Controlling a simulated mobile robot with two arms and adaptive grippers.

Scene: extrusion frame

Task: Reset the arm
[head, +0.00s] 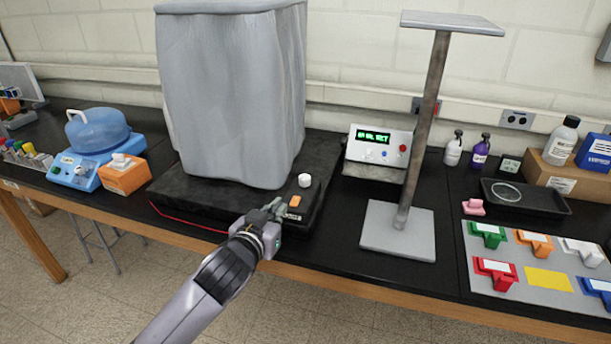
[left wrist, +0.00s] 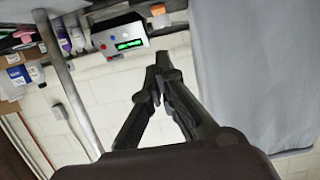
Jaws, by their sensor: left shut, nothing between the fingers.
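My left gripper (head: 277,208) reaches in from the bottom of the head view, over the front edge of a black platform (head: 180,197). Its fingers are together with nothing between them, as the left wrist view also shows (left wrist: 160,62). In the head view the fingertips are close to an orange button (head: 295,201) and a white knob (head: 305,181) on the platform; I cannot tell whether they touch anything. A tall grey covered block (head: 235,100) stands on the platform behind the gripper. My right gripper is in neither view.
A metal stand (head: 398,232) with a post and top plate is right of the gripper. A display box (head: 377,146) stands behind it. Blue equipment (head: 98,130) and an orange box (head: 124,175) are at left. Coloured pieces lie on a grey board (head: 505,291) at right.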

